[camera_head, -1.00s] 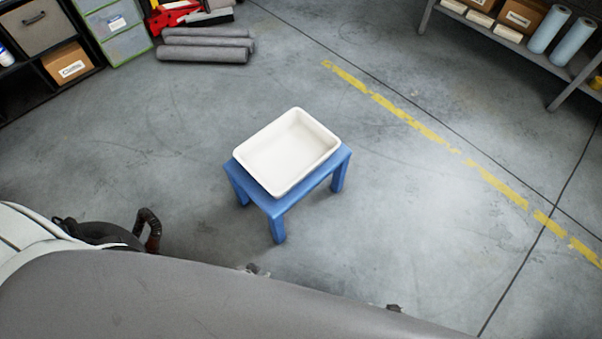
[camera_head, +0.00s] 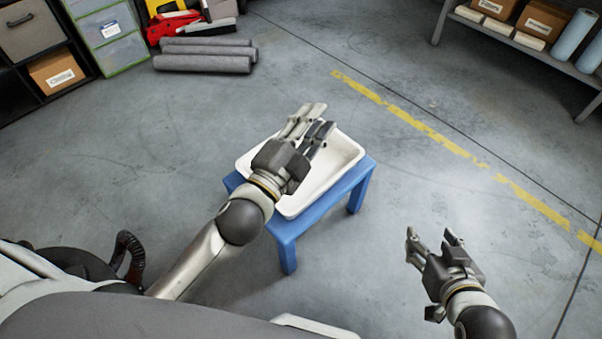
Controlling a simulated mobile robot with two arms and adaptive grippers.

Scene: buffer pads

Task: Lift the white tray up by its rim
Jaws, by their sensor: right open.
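The white tray (camera_head: 342,160) is a shallow rectangular tub lying flat on a small blue table (camera_head: 291,232). It looks empty. My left gripper (camera_head: 322,117) is over the tray in the picture and hides much of its left and far parts. Its two fingers point toward the far rim with a gap between them. I cannot tell how high it is above the tray or whether it touches it. My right gripper (camera_head: 431,234) is open and empty, to the right of the blue table and apart from the tray.
Grey rolls (camera_head: 205,58) and red tools (camera_head: 168,26) lie on the floor at the back left, beside shelves and drawers. A grey shelf (camera_head: 487,27) with boxes and blue rolls stands at the back right. The floor around the table is clear.

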